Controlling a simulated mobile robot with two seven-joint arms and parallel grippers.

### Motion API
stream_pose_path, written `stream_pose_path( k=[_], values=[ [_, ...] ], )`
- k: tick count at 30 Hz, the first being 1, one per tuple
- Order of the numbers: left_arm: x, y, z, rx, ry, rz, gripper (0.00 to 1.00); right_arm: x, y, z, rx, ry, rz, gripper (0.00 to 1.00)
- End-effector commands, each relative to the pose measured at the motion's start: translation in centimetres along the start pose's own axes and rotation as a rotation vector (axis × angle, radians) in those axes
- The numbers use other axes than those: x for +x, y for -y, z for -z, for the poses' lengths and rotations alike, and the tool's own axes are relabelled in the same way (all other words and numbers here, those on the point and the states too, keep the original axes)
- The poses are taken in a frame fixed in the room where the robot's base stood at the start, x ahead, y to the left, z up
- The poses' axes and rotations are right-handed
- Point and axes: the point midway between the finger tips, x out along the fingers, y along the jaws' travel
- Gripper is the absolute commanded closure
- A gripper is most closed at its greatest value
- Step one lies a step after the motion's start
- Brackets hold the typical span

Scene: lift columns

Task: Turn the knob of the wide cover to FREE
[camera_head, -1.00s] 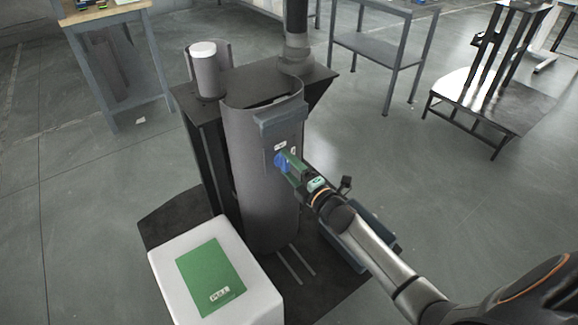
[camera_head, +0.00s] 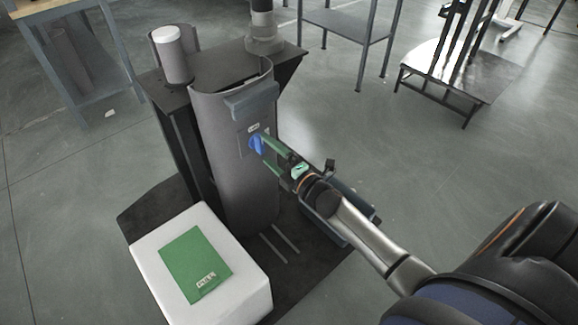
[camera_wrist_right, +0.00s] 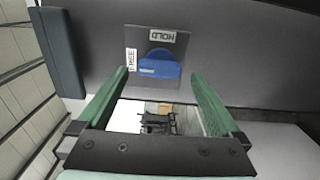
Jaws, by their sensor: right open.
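The wide cover (camera_head: 235,185) is a tall, curved dark grey panel on the front of the black column. Its blue knob (camera_head: 257,144) sits on a small plate below a raised bar. In the right wrist view the knob (camera_wrist_right: 159,66) has a HOLD label (camera_wrist_right: 162,34) above it and a FREE label (camera_wrist_right: 132,62) to its left. The knob's bar lies roughly crosswise there; which label it points to I cannot tell. My right gripper (camera_head: 268,151) is open, its green fingers apart on either side of the knob, without a visible grip. My left gripper is not in view.
A white block (camera_head: 255,290) with a green booklet (camera_head: 196,264) stands before the column. A workbench (camera_head: 75,60) and grey shelf (camera_head: 350,25) stand behind.

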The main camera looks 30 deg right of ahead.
Motion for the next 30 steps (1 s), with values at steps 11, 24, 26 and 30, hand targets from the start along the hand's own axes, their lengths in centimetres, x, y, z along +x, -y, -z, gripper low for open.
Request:
stream_pose_path(
  k=[11, 24, 26, 30],
  values=[
    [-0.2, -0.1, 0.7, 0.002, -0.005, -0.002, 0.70, -7.3, 0.0, 0.0, -0.001, 0.001, 0.003, 0.00],
    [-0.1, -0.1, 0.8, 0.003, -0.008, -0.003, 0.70, -9.7, 0.0, 0.0, -0.002, 0.000, -0.001, 0.00],
    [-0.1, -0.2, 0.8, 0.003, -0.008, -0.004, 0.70, -9.7, 0.0, 0.0, -0.002, 0.000, -0.001, 0.00],
    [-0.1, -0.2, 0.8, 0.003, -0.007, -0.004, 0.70, -9.7, 0.0, 0.0, -0.002, 0.000, 0.000, 0.00]
  ],
)
